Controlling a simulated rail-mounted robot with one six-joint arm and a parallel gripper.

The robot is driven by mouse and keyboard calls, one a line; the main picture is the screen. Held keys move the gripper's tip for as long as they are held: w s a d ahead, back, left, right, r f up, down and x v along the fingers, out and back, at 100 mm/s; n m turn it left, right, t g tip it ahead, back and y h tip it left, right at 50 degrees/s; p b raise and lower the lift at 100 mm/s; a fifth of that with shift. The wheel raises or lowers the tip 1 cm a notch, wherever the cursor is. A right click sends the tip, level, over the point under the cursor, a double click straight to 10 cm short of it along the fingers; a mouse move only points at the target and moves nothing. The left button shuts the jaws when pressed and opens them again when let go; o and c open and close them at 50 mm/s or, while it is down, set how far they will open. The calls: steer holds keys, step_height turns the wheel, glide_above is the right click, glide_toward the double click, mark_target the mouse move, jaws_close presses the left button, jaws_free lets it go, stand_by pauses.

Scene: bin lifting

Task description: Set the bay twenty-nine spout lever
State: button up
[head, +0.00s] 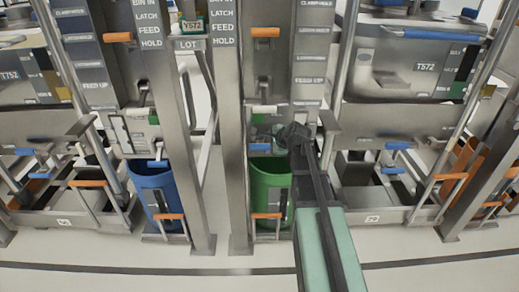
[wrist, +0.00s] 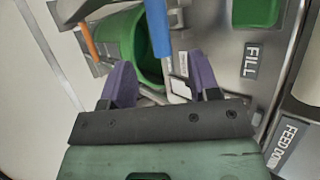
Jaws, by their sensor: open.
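A blue-handled lever (wrist: 157,28) on a bent grey rod shows at the top middle of the wrist view, probably the spout lever. No bay number twenty-nine is readable. My gripper (wrist: 160,66) is open, with its purple fingers spread to either side of the lever's line. The blue grip lies beyond the fingertips, and I see no contact. In the head view my gripper (head: 290,134) is in front of the middle station, just above the green bin (head: 268,183). There my arm hides part of the station's lower front.
A FILL label (wrist: 250,61) and a FEED DOWN label (wrist: 287,140) are at the right in the wrist view. An orange handle (wrist: 89,41) is left of the bin. A blue bin (head: 160,190) stands left, beyond a steel post (head: 233,120). The front floor is clear.

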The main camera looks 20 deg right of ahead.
mark_target(262, 147)
steer(key=b+x, duration=0.5)
steer(key=x, duration=0.4)
steer(key=shift+w+a+f, duration=0.1)
steer(key=shift+f, duration=0.2)
steer(key=shift+r, duration=0.1)
jaws_close()
